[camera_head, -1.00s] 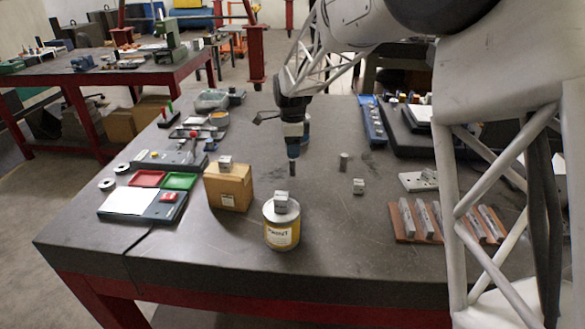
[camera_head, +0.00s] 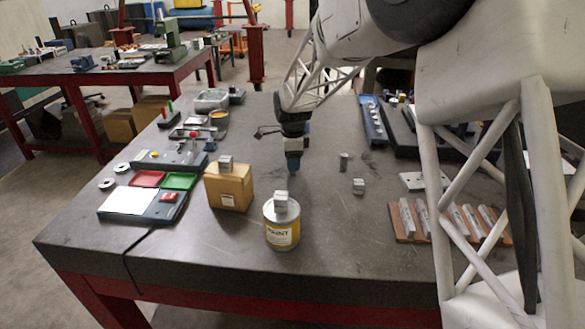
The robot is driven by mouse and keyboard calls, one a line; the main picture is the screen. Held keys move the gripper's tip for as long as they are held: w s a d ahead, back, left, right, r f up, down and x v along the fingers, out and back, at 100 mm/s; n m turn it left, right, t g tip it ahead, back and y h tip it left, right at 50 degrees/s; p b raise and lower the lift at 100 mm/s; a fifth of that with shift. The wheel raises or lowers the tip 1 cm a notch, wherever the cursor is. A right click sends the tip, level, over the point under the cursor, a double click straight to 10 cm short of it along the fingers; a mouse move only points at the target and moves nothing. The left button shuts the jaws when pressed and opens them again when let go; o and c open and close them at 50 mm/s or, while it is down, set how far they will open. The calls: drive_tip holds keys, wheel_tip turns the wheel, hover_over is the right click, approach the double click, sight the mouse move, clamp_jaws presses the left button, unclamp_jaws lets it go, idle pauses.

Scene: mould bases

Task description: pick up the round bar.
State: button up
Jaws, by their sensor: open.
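My gripper (camera_head: 293,166) points straight down near the middle of the dark table, with its blue end low over the surface. It is open. A small grey upright piece (camera_head: 293,173) shows just under the blue end, mostly hidden; it looks like a round bar standing on the table between or below the fingers, but it is too small to be sure.
A small grey block (camera_head: 358,186) lies right of my gripper. A cardboard box (camera_head: 229,189) and a paint can (camera_head: 282,231), each topped by a block, stand in front. A brown rack (camera_head: 403,230) with metal bars is at right. The table between my gripper and the can is clear.

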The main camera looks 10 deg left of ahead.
sight(293, 174)
drive_tip(key=shift+f, duration=1.55)
drive_tip(key=shift+c, duration=0.3)
clamp_jaws()
